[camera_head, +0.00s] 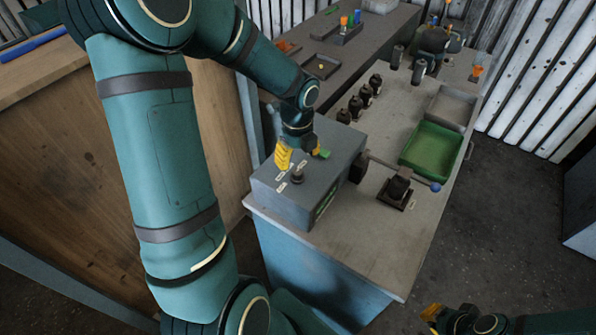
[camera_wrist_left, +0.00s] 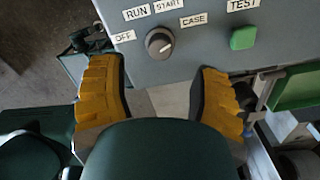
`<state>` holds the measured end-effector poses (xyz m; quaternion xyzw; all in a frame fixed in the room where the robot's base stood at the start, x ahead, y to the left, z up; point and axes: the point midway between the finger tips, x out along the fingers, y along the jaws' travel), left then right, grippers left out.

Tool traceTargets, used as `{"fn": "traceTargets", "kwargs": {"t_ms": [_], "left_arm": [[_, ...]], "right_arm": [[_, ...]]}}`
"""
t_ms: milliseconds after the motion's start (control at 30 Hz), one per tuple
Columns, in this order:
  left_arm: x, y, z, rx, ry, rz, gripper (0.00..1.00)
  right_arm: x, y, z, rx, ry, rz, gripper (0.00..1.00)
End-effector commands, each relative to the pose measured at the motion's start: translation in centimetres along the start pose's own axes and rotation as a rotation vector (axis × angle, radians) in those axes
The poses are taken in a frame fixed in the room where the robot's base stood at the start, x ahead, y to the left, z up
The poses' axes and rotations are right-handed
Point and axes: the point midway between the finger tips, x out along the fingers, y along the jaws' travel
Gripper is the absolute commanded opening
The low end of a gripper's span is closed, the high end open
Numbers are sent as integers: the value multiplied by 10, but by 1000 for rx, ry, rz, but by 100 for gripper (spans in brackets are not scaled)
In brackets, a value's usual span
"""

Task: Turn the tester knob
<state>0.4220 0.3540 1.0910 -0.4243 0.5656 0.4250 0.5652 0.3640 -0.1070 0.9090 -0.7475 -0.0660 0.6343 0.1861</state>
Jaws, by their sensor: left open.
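The tester (camera_head: 335,150) is a grey box on the workbench. Its dark round knob (camera_head: 297,177) is on the top face and also shows in the left wrist view (camera_wrist_left: 159,43). Labels OFF, RUN, START and CASE surround the knob. A pale mark shows on the knob, but I cannot tell clearly which label it faces. My left gripper (camera_head: 302,157) is open above the box, beside the knob. In the wrist view its yellow fingers are apart, with the knob ahead between them and untouched. My right gripper (camera_head: 458,318) is partly visible at the bottom edge.
A green button (camera_wrist_left: 243,38) under a TEST label is right of the knob. A green tray (camera_head: 430,150), a grey tray (camera_head: 450,107), a dark part on a fixture (camera_head: 398,188) and a blue-ended lever (camera_head: 435,187) are on the bench. Several dark parts (camera_head: 356,106) stand behind the tester.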

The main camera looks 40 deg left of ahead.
Motion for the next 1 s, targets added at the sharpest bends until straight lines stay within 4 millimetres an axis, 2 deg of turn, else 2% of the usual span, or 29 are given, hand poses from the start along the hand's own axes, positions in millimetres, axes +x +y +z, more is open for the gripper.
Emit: {"fn": "traceTargets", "kwargs": {"t_ms": [33,100,300,500,767,867,933,967,1000], "left_arm": [[12,1,-1,0,4,4,63],[25,1,-1,1,3,3,63],[51,0,0,0,1,1,63],[60,0,0,0,0,-1,63],[61,0,0,0,0,-1,63],[61,0,0,0,0,-1,33],[61,0,0,-1,0,-1,9],[61,0,0,-1,0,-1,0],[61,0,0,-1,0,-1,0]], "right_arm": [[2,1,0,0,0,0,0],[4,1,0,0,0,0,0],[7,2,1,0,0,1,0],[8,3,1,0,1,1,0],[8,3,1,0,1,1,0],[8,3,1,0,1,1,0],[8,3,1,0,1,1,0],[8,3,1,0,1,1,0],[8,3,1,0,0,1,0]]}}
